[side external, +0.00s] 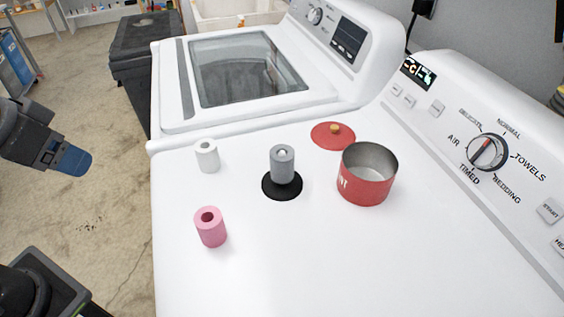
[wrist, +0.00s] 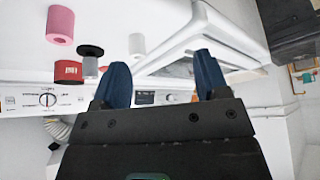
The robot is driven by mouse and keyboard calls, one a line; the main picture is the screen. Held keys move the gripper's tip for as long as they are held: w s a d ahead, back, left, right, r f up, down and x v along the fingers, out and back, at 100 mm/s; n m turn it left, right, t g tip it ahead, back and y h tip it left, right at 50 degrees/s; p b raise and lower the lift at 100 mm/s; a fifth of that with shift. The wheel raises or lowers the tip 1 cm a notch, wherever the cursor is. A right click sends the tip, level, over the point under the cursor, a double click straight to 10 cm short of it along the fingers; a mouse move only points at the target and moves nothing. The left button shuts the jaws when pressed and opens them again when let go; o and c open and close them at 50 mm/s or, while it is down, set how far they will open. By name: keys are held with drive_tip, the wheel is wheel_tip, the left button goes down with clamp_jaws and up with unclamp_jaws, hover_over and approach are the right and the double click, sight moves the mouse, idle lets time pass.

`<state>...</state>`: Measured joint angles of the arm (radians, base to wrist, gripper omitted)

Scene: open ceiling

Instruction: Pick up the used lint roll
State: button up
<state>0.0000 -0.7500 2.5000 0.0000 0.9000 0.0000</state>
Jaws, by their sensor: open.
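Three small rolls stand on the white dryer top. A white roll (side external: 207,156) is at the back left, a pink roll (side external: 210,228) at the front left, and a grey roll (side external: 282,166) stands on a black disc (side external: 270,190). I cannot tell by label which is the used lint roll. In the wrist view the pink roll (wrist: 60,25), white roll (wrist: 136,43) and grey roll (wrist: 90,67) also show. My gripper (side external: 72,160) is left of the dryer, apart from all rolls. Its blue fingers (wrist: 160,80) are open with nothing between them.
A red tin (side external: 366,186) with partly visible lettering stands open right of the grey roll. Its red lid (side external: 333,137) lies behind it. The dryer's control panel (side external: 490,150) rises at the right, and a washer (side external: 240,80) stands behind. The dryer's front area is clear.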

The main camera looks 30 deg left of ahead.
drive_tip(key=shift+o, duration=0.4)
drive_tip(key=w+d+r, duration=0.3)
drive_tip(key=w+r, duration=0.1)
drive_tip(key=w, duration=0.1)
drive_tip(key=n+g+y, duration=0.2)
drive_tip(key=n, duration=0.3)
hover_over(282, 152)
drive_tip(key=s+d, duration=0.2)
drive_tip(key=s, duration=0.2)
wheel_tip(282, 152, down, 2)
drive_tip(key=x, duration=1.3)
drive_tip(key=shift+w+a+f, duration=0.1)
drive_tip(key=shift+w+f, duration=0.2)
drive_tip(key=shift+w, duration=0.05)
drive_tip(key=shift+c, duration=0.4)
